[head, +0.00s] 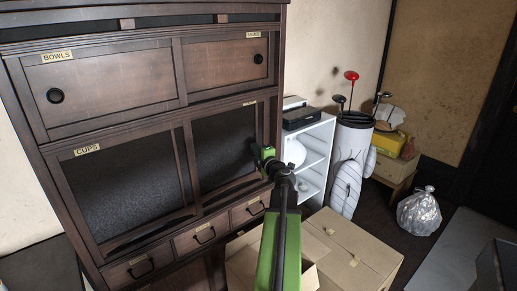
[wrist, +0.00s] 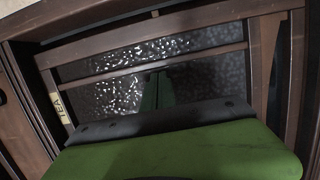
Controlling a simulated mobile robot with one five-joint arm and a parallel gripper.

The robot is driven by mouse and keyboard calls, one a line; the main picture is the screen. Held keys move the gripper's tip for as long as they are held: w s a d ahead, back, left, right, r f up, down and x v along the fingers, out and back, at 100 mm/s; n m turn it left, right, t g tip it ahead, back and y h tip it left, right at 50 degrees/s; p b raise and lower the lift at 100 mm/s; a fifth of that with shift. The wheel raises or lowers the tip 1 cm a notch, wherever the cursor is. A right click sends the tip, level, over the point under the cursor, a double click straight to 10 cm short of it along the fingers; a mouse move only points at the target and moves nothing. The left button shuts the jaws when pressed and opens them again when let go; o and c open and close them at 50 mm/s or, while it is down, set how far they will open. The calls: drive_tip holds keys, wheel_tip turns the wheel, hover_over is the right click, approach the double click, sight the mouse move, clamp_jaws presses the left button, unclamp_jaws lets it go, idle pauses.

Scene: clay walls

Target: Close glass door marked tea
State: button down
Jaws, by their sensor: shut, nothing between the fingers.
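The tea door is a dark-framed panel of bumpy dark glass (head: 222,145) at the lower right of the wooden cabinet, beside the cups door (head: 120,190). A small pale label (head: 249,103) sits on its top rail, too small to read there. In the wrist view the label reads TEA (wrist: 56,98) at the left, with the glass (wrist: 115,95) across the middle. My gripper (head: 264,156) is shut and empty, at the right side of the tea door. It also shows in the wrist view (wrist: 157,90) in front of the glass. I cannot tell whether it touches, or how far the door stands open.
Solid upper doors, one marked BOWLS (head: 105,85), are above. Drawers (head: 194,236) with dark handles lie below. Cardboard boxes (head: 345,255) stand in front at lower right. A white shelf (head: 315,155) and golf bag (head: 350,165) stand right of the cabinet.

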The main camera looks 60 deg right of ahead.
drive_tip(key=d, duration=0.1)
drive_tip(key=s+d, duration=0.1)
drive_tip(key=d, duration=0.1)
